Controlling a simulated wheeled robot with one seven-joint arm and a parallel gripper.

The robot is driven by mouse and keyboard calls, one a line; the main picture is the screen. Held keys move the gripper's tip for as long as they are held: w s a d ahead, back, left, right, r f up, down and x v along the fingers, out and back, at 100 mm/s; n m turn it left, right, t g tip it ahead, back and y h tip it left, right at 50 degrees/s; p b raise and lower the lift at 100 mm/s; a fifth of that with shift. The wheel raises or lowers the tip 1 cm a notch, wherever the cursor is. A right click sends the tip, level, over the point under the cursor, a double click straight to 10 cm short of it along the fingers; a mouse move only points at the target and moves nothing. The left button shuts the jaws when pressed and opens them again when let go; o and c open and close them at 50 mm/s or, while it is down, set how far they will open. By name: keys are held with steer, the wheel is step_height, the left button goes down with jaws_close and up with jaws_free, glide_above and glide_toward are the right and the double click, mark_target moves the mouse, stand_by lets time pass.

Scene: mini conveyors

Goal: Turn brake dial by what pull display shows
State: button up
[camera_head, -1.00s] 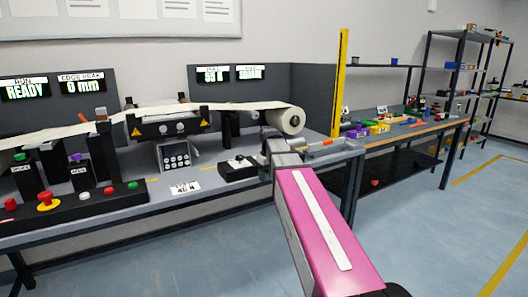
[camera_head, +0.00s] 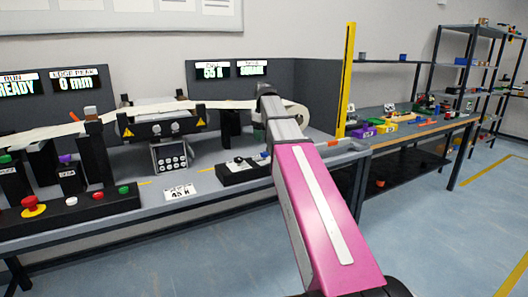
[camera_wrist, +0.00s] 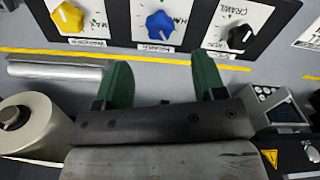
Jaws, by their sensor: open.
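In the wrist view three dials stand on white plates of a dark panel (camera_wrist: 200,42): a yellow dial (camera_wrist: 68,17), a blue dial (camera_wrist: 160,25) and a black dial (camera_wrist: 240,37). Their labels are too small to read surely, so I cannot tell which is the brake dial. My gripper (camera_wrist: 162,62) is open and empty, its green fingers apart below the blue dial in the picture. In the head view the pull display (camera_head: 212,71) seems to read 55 N, blurred. A bench card (camera_head: 180,191) seems to read 45 N. My fingers are hidden there.
A web roll (camera_head: 297,116) stands close behind my wrist; it also shows in the wrist view (camera_wrist: 25,120). A metal bar (camera_wrist: 55,70) lies beside my left finger. A black button box (camera_head: 70,208) with a red button sits at the bench front.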

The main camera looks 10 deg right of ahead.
mark_target(264, 152)
step_height(264, 152, down, 8)
steer(key=shift+r, duration=0.25)
steer(key=shift+c, duration=0.4)
steer(key=c, duration=0.9)
